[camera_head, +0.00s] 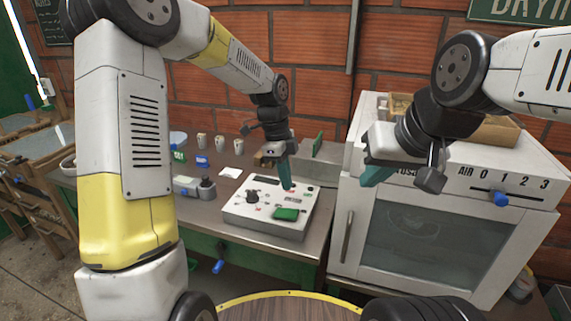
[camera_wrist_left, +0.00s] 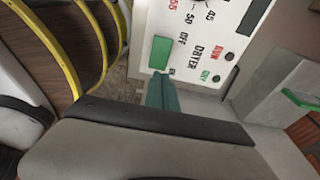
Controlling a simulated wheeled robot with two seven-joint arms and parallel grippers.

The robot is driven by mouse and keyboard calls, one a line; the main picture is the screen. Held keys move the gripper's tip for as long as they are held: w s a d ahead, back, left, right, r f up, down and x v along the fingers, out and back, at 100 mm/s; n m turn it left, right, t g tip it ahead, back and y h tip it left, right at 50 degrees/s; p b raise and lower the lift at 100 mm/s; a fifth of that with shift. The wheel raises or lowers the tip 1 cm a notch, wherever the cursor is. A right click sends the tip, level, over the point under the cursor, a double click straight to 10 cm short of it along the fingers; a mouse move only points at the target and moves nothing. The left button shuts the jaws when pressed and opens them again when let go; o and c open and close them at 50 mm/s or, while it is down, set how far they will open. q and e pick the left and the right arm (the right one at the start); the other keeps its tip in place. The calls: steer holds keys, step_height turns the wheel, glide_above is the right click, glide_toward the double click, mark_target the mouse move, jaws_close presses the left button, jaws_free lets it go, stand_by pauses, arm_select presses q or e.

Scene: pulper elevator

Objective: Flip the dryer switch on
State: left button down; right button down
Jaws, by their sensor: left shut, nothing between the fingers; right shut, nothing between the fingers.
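The white control box (camera_head: 235,214) sits on the metal table. Its green dryer switch (camera_head: 286,214) is on the sloped front, near the lower right. In the left wrist view the green switch (camera_wrist_left: 160,52) lies beside the printed words "OFF" and "DRYER". My left gripper (camera_head: 288,187) is shut and empty, pointing down over the panel. In the wrist view its teal fingertips (camera_wrist_left: 160,76) appear close to one end of the switch; I cannot tell whether they touch. My right gripper (camera_head: 368,182) is shut and empty, in front of the white dryer cabinet.
The panel also has a dark knob (camera_head: 252,196) and a display. The white cabinet (camera_head: 345,205) with a glass door and a blue slider (camera_head: 501,199) stands at right. Several cups, small coloured signs and a grey tray (camera_head: 195,190) are on the table left of the box.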

mark_target(292, 212)
arm_select(q)
steer(key=f, duration=0.2)
steer(key=d+f, duration=0.1)
steer(key=f, duration=0.5)
steer(key=shift+s+d, duration=0.2)
steer(key=shift+s+d+f+y, duration=0.15)
steer(key=shift+d+f+y, duration=0.1)
steer(key=shift+y, duration=0.15)
steer(key=shift+a, duration=0.25)
steer(key=shift+w+a+r, duration=0.25)
steer(key=shift+w+a, duration=0.05)
steer(key=shift+a, duration=0.4)
